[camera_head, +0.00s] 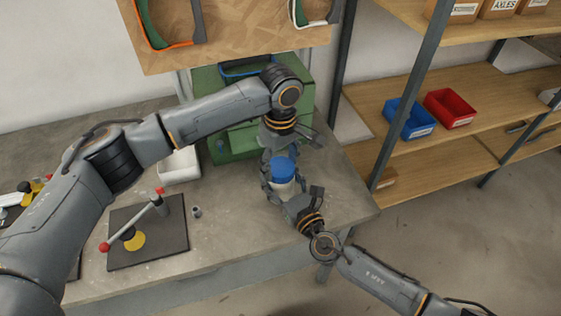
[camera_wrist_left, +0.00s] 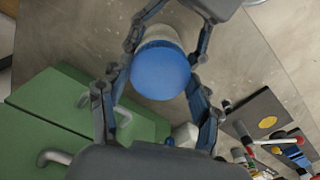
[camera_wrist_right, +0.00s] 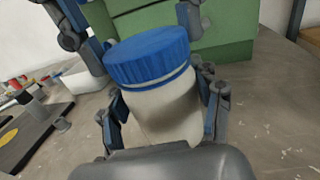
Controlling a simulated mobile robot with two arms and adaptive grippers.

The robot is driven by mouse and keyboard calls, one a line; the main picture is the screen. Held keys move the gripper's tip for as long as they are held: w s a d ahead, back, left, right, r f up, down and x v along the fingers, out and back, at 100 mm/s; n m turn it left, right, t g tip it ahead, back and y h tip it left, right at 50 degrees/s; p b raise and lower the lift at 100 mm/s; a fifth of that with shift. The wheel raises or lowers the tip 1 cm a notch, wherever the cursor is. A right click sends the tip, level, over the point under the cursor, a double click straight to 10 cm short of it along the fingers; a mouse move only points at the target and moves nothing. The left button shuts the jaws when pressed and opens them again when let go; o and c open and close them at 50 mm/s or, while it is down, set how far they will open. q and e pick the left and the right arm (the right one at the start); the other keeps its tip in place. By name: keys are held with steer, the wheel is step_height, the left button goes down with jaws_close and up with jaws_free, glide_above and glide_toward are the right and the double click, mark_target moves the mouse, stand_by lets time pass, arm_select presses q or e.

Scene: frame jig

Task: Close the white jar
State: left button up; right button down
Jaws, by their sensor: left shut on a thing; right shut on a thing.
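The white jar (camera_wrist_right: 165,112) stands upright near the bench's right end, with its blue lid (camera_head: 284,168) on top. In the right wrist view the lid (camera_wrist_right: 148,56) sits over the mouth, with a pale band under its edge. My left gripper (camera_wrist_left: 163,62) comes from above and behind, shut with its fingers on both sides of the lid. My right gripper (camera_wrist_right: 160,112) is shut around the jar's body from the front. In the left wrist view the white body (camera_wrist_left: 160,36) shows just past the lid. The lid hides the jar's mouth.
A green metal box (camera_head: 245,134) stands just behind the jar. A white bin (camera_head: 180,166) and a dark plate (camera_head: 177,244) with a red-tipped lever are to the left. A shelf (camera_head: 440,143) with blue and red bins stands right. The bench's front right is clear.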

arm_select(q)
steer(key=m, duration=1.1)
steer(key=shift+f+m, duration=0.1)
steer(key=shift+m, duration=0.3)
steer(key=m, duration=0.7)
steer(key=shift+m, duration=0.3)
steer(key=m, duration=0.7)
steer(key=shift+m, duration=0.4)
steer(key=m, duration=0.5)
steer(key=o, duration=1.4)
steer(key=shift+c, duration=0.2)
